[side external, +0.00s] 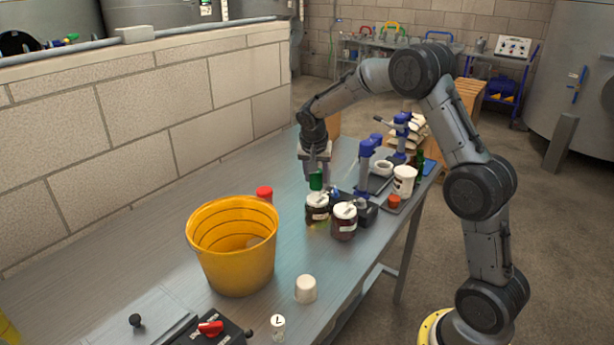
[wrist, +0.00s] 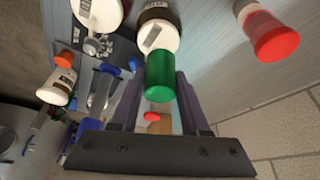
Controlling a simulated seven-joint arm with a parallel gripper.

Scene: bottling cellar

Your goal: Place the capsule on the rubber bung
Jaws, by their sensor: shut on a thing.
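My gripper (side external: 316,168) points down over the table and is shut on a green capsule (side external: 316,181). In the wrist view the green capsule (wrist: 160,80) sits between the two fingers. It is close above the white lid of a dark jar (side external: 317,211); I cannot tell whether they touch. A cream tapered plug, which looks like the rubber bung (side external: 306,289), stands on the table's near part, right of the yellow bucket. It is well away from my gripper, nearer the camera. The wrist view does not clearly show it.
The yellow bucket (side external: 232,262) is large and stands left of the bung. A red cap-like piece (side external: 264,193) is behind it. A second jar (side external: 344,222), blue-handled equipment (side external: 366,165) and a white tub (side external: 404,180) crowd the right edge.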

